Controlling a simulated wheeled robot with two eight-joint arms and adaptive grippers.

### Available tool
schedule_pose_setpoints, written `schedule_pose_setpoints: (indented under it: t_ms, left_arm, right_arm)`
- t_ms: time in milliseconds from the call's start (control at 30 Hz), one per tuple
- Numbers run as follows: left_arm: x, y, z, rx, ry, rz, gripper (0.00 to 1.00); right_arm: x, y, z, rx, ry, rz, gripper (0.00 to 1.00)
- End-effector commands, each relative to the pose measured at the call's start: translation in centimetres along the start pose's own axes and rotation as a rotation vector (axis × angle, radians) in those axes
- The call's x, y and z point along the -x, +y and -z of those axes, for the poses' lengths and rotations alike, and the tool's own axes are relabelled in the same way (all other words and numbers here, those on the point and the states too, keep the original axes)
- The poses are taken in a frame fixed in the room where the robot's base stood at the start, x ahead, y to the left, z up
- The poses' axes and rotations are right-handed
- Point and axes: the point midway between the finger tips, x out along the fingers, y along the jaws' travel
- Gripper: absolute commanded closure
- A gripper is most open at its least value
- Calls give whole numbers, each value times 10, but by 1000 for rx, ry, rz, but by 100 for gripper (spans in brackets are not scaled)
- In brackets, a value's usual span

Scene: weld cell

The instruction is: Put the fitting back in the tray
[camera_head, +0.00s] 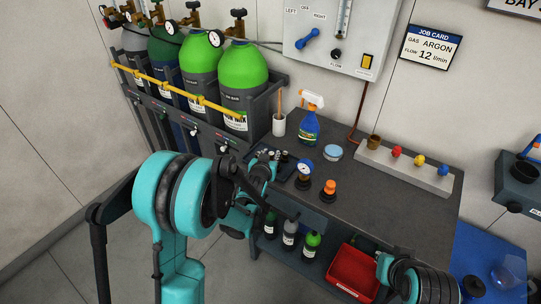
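A dark tray (285,174) lies at the left end of the dark workbench (385,198), with several small metallic fittings (284,157) in and around it. My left arm partly covers it, so I cannot tell which fitting is the task's own. My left gripper (268,193) is dark and seen edge-on, in front of the bench's left end near the tray. Its fingertips are not clear, and I cannot see anything held. My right arm shows only at the lower right; its gripper is out of view.
Gas cylinders (241,75) stand at the left. A red bin (352,272) sits below. The bench's right half is mostly clear.

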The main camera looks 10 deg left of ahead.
Motion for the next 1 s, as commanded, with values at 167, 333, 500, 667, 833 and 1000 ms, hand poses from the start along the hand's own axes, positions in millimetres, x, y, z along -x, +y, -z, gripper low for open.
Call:
schedule_pose_setpoints:
  t_ms: [167, 333, 500, 667, 833, 1000]
  left_arm:
    - [32, 0, 2, 0, 0, 0, 73]
    - [72, 0, 2, 0, 0, 0, 73]
    - [102, 0, 2, 0, 0, 0, 73]
    - [117, 0, 1, 0, -2, 0, 73]
    - [135, -3, 5, -1, -51, 6, 73]
    - [178, -8, 7, -6, -182, 12, 73]
  right_arm:
    - [9, 0, 6, 0, 0, 0, 100]
    - [17, 0, 12, 0, 0, 0, 100]
    - [23, 0, 17, 0, 0, 0, 100]
    - [25, 0, 18, 0, 0, 0, 100]
    - [25, 0, 18, 0, 0, 0, 100]
    - [25, 0, 18, 0, 0, 0, 100]
